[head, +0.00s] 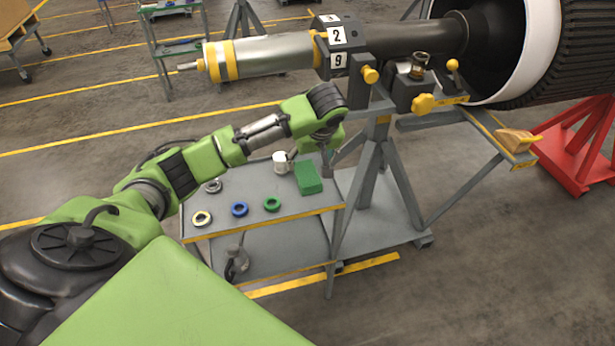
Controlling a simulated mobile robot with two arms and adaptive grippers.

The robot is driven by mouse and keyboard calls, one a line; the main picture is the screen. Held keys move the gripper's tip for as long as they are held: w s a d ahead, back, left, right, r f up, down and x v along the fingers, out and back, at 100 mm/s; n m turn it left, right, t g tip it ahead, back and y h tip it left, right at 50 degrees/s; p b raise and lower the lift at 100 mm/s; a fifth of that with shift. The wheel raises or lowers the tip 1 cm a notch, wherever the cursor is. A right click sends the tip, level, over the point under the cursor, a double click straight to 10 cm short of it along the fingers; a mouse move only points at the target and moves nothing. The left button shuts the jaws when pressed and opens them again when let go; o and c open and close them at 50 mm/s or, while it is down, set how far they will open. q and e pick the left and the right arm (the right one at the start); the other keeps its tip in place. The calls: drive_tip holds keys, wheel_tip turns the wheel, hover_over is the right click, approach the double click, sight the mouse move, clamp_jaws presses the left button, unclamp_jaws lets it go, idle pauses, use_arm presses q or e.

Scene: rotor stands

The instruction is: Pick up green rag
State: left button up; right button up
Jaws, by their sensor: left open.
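The green rag (308,178) is a folded block lying on the grey cart's top shelf, near its right end. My left arm reaches in from the left, over the cart. My left gripper (327,165) points down just above and to the right of the rag, close to its upper right edge. It is open, and nothing shows between its fingers. The fingertips are small in the picture, so I cannot tell whether they touch the rag. My right gripper is out of the picture.
On the cart (220,231) stand a white mug (281,163), a blue ring (239,209), a green ring (272,203) and pale rings (202,218). A rotor stand (383,140) rises right beside the cart, carrying a metal shaft (262,54) above. Open floor lies in front.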

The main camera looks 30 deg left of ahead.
sight(307, 174)
use_arm(q)
drive_tip(key=x, duration=0.9)
drive_tip(key=shift+w+f+p, duration=0.15)
drive_tip(key=shift+f+p, duration=0.15)
drive_tip(key=shift+c, duration=0.4)
drive_tip(key=c, duration=1.1)
